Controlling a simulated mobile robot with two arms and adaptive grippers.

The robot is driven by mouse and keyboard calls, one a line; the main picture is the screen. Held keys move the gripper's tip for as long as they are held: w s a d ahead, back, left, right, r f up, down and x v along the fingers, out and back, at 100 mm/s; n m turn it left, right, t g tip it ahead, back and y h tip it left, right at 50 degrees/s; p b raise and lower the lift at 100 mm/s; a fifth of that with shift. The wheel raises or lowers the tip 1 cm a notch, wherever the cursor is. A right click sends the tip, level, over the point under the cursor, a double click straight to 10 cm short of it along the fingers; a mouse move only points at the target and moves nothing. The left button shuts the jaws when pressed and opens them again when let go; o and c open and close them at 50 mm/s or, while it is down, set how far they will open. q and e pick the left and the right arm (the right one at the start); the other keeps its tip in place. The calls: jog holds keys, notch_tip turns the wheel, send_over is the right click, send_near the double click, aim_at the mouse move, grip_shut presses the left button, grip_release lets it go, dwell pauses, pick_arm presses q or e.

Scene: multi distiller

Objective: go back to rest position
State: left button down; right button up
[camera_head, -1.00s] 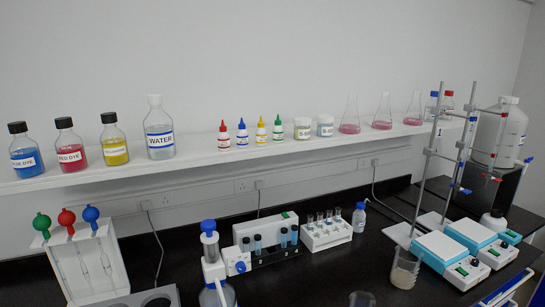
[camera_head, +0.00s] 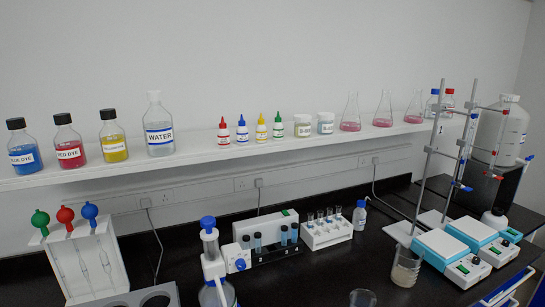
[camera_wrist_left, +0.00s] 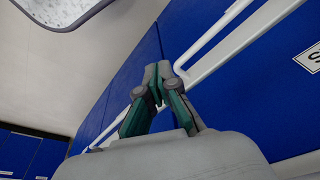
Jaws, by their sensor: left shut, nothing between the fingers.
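My left gripper (camera_wrist_left: 158,82) shows in the left wrist view, its two fingers closed together with nothing between them. It points toward blue cabinet fronts (camera_wrist_left: 128,75) with white rail handles (camera_wrist_left: 215,35). It appears apart from them, though the exact gap is hard to judge. Neither gripper shows in the head view. My right gripper is in no view.
The black bench (camera_head: 330,262) carries a pipette stand (camera_head: 88,262), a bottle-top dispenser (camera_head: 211,262), a tube rack (camera_head: 326,232), a beaker (camera_head: 405,266) and two hotplates (camera_head: 452,255). A white shelf (camera_head: 270,150) holds bottles and flasks.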

pick_arm(q)
jog(key=s+a+f+g+b, duration=0.1)
jog(key=s+a+f, duration=0.2)
jog(key=s+f, duration=1.5)
notch_tip(320, 180, down, 4)
jog(key=shift+s+r+g, duration=0.1)
jog(key=shift+s+g, duration=0.05)
jog(key=shift+g, duration=0.15)
jog(key=shift+a, duration=0.1)
